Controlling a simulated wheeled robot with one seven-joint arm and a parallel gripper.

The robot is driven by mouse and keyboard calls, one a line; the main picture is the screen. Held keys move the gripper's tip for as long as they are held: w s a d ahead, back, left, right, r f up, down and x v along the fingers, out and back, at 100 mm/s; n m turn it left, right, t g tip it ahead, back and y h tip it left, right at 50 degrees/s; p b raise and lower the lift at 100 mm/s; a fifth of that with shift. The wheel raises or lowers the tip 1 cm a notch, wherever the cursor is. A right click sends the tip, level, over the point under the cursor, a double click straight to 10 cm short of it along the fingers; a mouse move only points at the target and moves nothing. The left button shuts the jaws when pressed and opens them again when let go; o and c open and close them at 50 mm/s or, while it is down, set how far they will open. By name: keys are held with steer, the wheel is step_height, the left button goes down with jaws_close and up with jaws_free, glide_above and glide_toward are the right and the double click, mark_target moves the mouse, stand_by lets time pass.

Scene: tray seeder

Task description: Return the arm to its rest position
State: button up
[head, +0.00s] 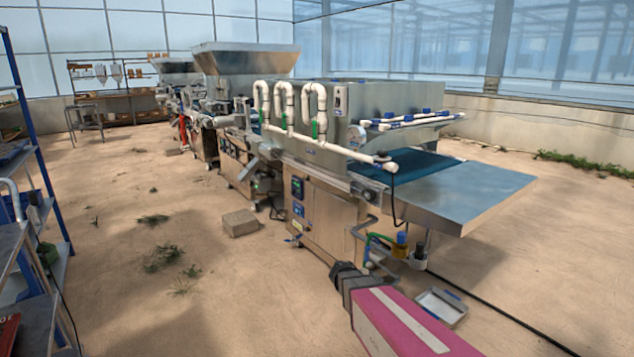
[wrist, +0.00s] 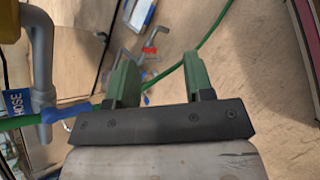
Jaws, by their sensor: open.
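My gripper (wrist: 160,62) shows in the wrist view with its two green fingers apart and nothing between them. A green hose (wrist: 208,36) runs behind the fingers, and a small red-handled fitting (wrist: 150,50) lies beyond the gap. I cannot tell how far they are from the fingertips. In the head view my pink arm reaches in from the bottom edge toward the lower front of the seeder machine (head: 325,215). The fingers cannot be made out there.
The machine's metal outfeed table (head: 470,190) juts out above and right of my arm. A small tray (head: 440,307) lies on the floor beside it. A grey pipe (wrist: 42,60) is close at left in the wrist view. Shelving (head: 60,240) stands at left; the sandy floor between is mostly clear.

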steer(key=s+a+r+m+g+y, duration=0.1)
steer(key=s+r+m+y, duration=0.1)
steer(key=s+m+y, duration=0.3)
steer(key=s+a+r+m+g+y, duration=0.1)
steer(key=s+a+r+m+y, duration=0.1)
steer(key=s+m+y, duration=0.3)
steer(key=shift+s+r+m+g, duration=0.3)
steer(key=shift+s+m, duration=1.4)
steer(key=shift+s, duration=0.45)
steer(key=shift+a, duration=0.1)
